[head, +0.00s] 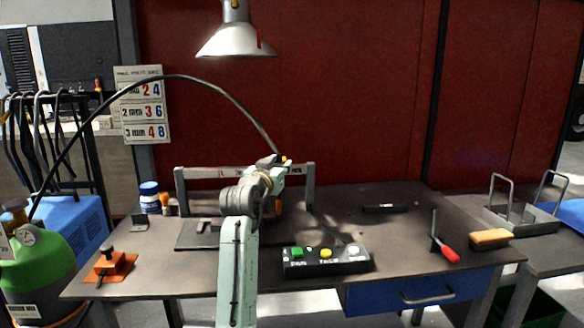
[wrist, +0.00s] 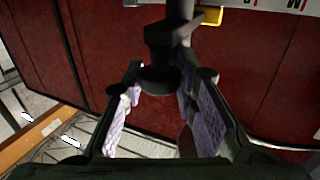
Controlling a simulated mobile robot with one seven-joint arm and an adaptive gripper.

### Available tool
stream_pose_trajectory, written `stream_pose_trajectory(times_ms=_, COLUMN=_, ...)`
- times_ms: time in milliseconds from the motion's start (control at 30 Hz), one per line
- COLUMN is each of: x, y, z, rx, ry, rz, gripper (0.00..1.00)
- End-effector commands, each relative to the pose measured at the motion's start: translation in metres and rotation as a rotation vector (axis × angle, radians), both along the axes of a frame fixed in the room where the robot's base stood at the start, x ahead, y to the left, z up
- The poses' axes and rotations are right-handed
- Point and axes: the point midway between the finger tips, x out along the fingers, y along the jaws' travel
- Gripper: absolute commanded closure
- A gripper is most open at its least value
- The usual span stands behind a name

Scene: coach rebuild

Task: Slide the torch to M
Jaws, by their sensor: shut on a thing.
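The torch (wrist: 162,50) is a dark, stepped body at the top middle of the wrist view. My gripper (wrist: 160,82) has its two fingers around the torch's lower part and is shut on it. In the head view my gripper (head: 272,168) is at the grey rail frame (head: 215,172), and my arm hides most of the torch. A pale scale strip (wrist: 272,4) with dark letters shows at the top right of the wrist view; one looks like an M, right of the torch. A yellow piece (wrist: 211,16) sits beside the torch, below the strip.
A black hose (head: 215,84) arcs from the green cylinder (head: 40,272) to the torch area. A button box (head: 326,261) stands in front on the bench. A lamp (head: 236,42) hangs above.

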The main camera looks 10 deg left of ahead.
Motion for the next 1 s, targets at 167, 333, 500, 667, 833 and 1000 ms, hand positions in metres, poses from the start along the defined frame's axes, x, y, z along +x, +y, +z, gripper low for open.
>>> stream_pose_trajectory(times_ms=167, x=-0.014, y=0.049, z=0.000, rx=-0.002, ry=-0.001, rz=0.007, gripper=1.00)
stream_pose_trajectory(times_ms=333, x=-0.025, y=0.086, z=0.000, rx=-0.001, ry=0.000, rz=0.005, gripper=1.00)
stream_pose_trajectory(times_ms=500, x=-0.032, y=0.111, z=0.000, rx=0.000, ry=0.000, rz=0.004, gripper=1.00)
stream_pose_trajectory(times_ms=667, x=-0.036, y=0.123, z=0.000, rx=0.000, ry=-0.001, rz=0.003, gripper=1.00)
stream_pose_trajectory(times_ms=833, x=-0.036, y=0.125, z=0.000, rx=0.001, ry=-0.001, rz=0.003, gripper=1.00)
stream_pose_trajectory(times_ms=1000, x=-0.036, y=0.124, z=0.000, rx=0.001, ry=0.000, rz=0.003, gripper=1.00)
